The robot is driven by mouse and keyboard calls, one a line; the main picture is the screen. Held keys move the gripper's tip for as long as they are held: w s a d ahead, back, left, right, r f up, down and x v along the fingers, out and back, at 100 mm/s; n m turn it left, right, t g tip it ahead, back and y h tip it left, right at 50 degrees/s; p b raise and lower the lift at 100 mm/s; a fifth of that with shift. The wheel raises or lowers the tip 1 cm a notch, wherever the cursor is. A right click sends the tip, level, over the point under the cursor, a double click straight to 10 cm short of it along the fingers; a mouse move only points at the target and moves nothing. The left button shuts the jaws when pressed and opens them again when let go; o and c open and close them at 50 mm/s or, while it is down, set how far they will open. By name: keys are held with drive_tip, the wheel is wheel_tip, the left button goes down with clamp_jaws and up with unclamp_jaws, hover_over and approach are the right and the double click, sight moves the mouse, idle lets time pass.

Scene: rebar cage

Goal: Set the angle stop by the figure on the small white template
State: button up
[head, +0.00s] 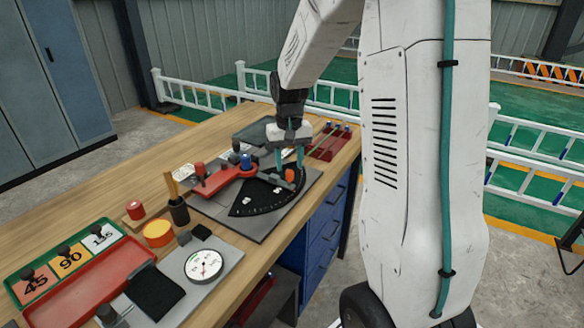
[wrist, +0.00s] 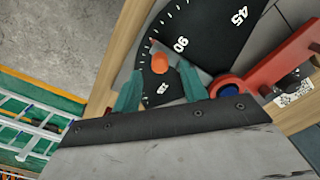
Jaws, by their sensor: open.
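The angle stop has a black dial (head: 262,200) with white marks. In the wrist view its dial (wrist: 205,30) shows 45, 90 and a smaller, partly hidden figure by my fingers. An orange peg (wrist: 158,60) stands on the dial; it also shows in the head view (head: 290,174). My gripper (wrist: 159,76) is open, its teal fingers either side of the peg; I cannot tell whether they touch it. A red arm (head: 212,182) with a blue pivot knob (head: 246,160) lies left of the gripper. The white template (head: 106,236) seems to read 135, behind a black knob.
Templates 45 (head: 36,283) and 90 (head: 70,262) lie in the green-rimmed tray beside the white one. A red tray (head: 85,290), round gauge (head: 203,265), yellow-orange tin (head: 158,233) and black pen cup (head: 179,211) stand near the front. Bare wood lies at the back left.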

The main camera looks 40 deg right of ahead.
drive_tip(key=shift+f, duration=1.25)
clamp_jaws()
